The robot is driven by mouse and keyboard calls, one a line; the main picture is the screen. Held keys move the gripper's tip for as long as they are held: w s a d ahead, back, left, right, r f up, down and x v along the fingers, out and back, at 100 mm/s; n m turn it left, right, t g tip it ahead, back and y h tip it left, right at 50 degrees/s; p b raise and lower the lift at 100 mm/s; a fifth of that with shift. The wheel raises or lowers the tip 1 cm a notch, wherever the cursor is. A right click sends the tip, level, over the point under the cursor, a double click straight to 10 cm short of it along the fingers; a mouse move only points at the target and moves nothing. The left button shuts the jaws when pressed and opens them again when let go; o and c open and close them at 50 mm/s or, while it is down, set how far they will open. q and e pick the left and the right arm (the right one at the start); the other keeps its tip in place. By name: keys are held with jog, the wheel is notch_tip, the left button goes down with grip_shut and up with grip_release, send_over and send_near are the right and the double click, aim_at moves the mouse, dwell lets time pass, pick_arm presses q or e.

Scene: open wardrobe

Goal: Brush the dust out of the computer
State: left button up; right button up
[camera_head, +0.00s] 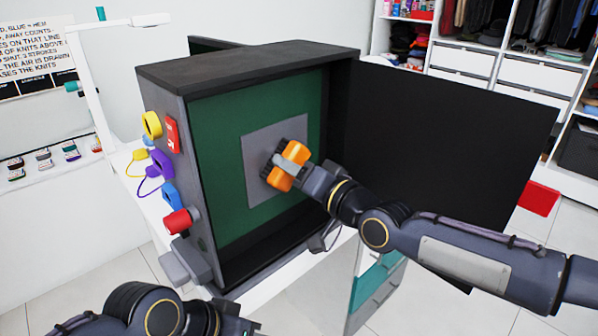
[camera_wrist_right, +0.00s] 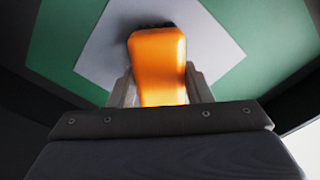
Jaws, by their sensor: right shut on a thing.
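The computer (camera_head: 250,54) is a large dark case standing open on a white table, with a green board (camera_head: 218,150) inside. A grey square patch (camera_head: 262,135) lies on the middle of the board; it also shows in the right wrist view (camera_wrist_right: 105,55). My right gripper (camera_head: 290,165) is shut on an orange block-shaped brush (camera_head: 279,179) with a dark underside. The brush (camera_wrist_right: 157,65) is held at the grey patch; whether it touches cannot be told. My left arm shows at the bottom left, with its fingertips (camera_head: 245,325) partly cut off by the frame edge.
The black door (camera_head: 445,150) of the case stands open to the right, behind my right arm. Coloured plugs, yellow (camera_head: 152,124), purple (camera_head: 160,164) and red (camera_head: 178,222), sit along the case's left side. A wardrobe (camera_head: 505,72) stands behind. A red object (camera_head: 539,198) lies at right.

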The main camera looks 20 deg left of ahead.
jog(key=shift+s+a+f+b, duration=0.1)
jog(key=shift+s+a+b, duration=0.2)
jog(key=shift+s+b, duration=0.35)
jog(key=shift+s+a+r+b, duration=0.1)
jog(key=shift+s+a+b, duration=0.2)
jog(key=shift+s, duration=0.55)
jog(key=shift+s+a+f+b, duration=0.1)
jog(key=shift+s+a+b, duration=0.2)
jog(key=shift+s+b, duration=0.35)
jog(key=shift+s+a, duration=0.3)
jog(key=shift+s, duration=0.65)
jog(key=b+v, duration=0.4)
jog(key=v, duration=0.2)
